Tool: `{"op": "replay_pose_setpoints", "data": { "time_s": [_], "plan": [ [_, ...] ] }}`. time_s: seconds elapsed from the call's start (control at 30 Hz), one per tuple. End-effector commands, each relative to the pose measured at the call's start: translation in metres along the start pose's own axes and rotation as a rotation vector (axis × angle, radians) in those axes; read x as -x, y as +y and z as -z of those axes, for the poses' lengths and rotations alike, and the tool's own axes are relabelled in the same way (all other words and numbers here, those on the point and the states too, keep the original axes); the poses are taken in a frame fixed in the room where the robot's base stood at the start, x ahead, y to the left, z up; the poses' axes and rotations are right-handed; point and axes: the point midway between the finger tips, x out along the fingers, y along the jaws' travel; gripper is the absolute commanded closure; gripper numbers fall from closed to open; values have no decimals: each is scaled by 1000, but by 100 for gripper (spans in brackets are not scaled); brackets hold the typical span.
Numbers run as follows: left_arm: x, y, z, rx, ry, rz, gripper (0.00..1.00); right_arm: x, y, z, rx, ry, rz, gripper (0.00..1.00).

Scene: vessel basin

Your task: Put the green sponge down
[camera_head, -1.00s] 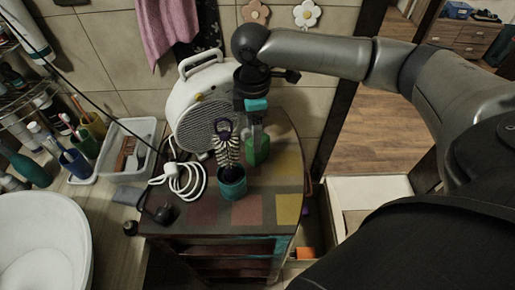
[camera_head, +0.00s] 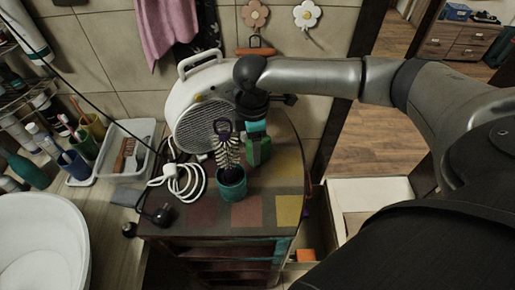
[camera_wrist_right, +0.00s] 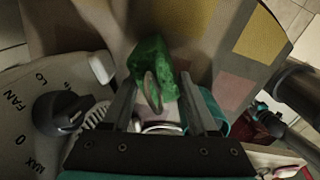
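The green sponge (camera_head: 261,154) is at the back right of the small patchwork-topped table (camera_head: 205,213), just right of the brush cup. It appears to rest on the tabletop. My right gripper (camera_head: 257,138) points down right over it. In the right wrist view the sponge (camera_wrist_right: 152,58) lies between and beyond the two fingertips (camera_wrist_right: 158,82). The fingers are spread, with gaps beside its near end, so the gripper looks open around it. My left gripper is not in view.
A teal cup (camera_head: 232,186) with a striped brush stands close left of the sponge. A white fan heater (camera_head: 190,105) stands behind left, with its white cable (camera_head: 185,182) coiled on the table. The front right tabletop is clear. An open drawer (camera_head: 370,190) is at right.

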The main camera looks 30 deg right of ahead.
Motion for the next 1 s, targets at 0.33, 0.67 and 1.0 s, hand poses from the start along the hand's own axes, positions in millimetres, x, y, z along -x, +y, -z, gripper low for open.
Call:
{"op": "replay_pose_setpoints", "data": {
  "time_s": [0.33, 0.67, 1.0],
  "plan": [
    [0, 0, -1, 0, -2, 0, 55, 0, 0, 0, 0, 0, 0, 88],
    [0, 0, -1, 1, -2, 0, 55, 1, 0, 0, -1, 0, -1, 100],
    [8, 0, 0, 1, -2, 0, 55, 59, 2, 0, 0, 4, -6, 100]
  ]
}}
